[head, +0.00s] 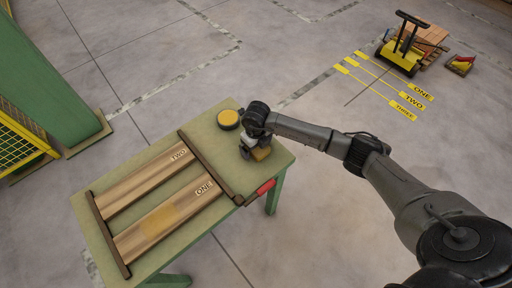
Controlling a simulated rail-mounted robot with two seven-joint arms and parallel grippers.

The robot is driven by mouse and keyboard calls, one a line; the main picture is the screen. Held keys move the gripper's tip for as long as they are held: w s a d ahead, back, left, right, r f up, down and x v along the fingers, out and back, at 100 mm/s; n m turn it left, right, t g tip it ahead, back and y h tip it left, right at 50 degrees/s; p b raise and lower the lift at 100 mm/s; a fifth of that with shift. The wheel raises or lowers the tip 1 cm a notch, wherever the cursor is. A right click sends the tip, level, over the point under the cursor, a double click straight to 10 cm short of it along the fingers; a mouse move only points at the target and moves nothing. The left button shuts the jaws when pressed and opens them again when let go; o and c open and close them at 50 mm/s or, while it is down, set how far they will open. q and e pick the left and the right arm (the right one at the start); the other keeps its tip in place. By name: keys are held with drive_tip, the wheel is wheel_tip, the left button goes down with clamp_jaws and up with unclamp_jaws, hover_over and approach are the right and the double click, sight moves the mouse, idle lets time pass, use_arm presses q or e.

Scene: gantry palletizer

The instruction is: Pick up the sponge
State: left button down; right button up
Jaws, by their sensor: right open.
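A small yellow-tan block that looks like the sponge (262,154) lies near the right end of the green table (225,148). My right gripper (252,153) is over it, pointing down from the wrist, and hides part of it. The gripper is open. I cannot tell whether its fingers are around the sponge or just beside it. My left gripper is not in view.
A round yellow-topped item (228,119) stands close by at the table's back edge. A red-handled tool (260,191) lies at the front right edge. Wooden boards marked TWO (145,181) and ONE (185,208) lie in a dark frame. A yellow pallet truck (398,57) stands far off.

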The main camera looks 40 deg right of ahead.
drive_tip(key=c, duration=1.1)
drive_tip(key=shift+o, duration=0.2)
drive_tip(key=shift+r, duration=0.15)
drive_tip(key=shift+r, duration=0.65)
drive_tip(key=r, duration=0.1)
drive_tip(key=r+p, duration=0.1)
drive_tip(key=r, duration=0.1)
drive_tip(key=shift+s+d+r, duration=0.15)
drive_tip(key=shift+s+d, duration=0.15)
drive_tip(key=shift+s, duration=0.05)
drive_tip(key=s+d+r+p, duration=0.2)
drive_tip(key=s+d+r, duration=0.3)
drive_tip(key=s, duration=0.4)
drive_tip(key=shift+s+d+r, duration=0.15)
drive_tip(key=shift+d+r, duration=0.05)
drive_tip(key=shift+r, duration=0.4)
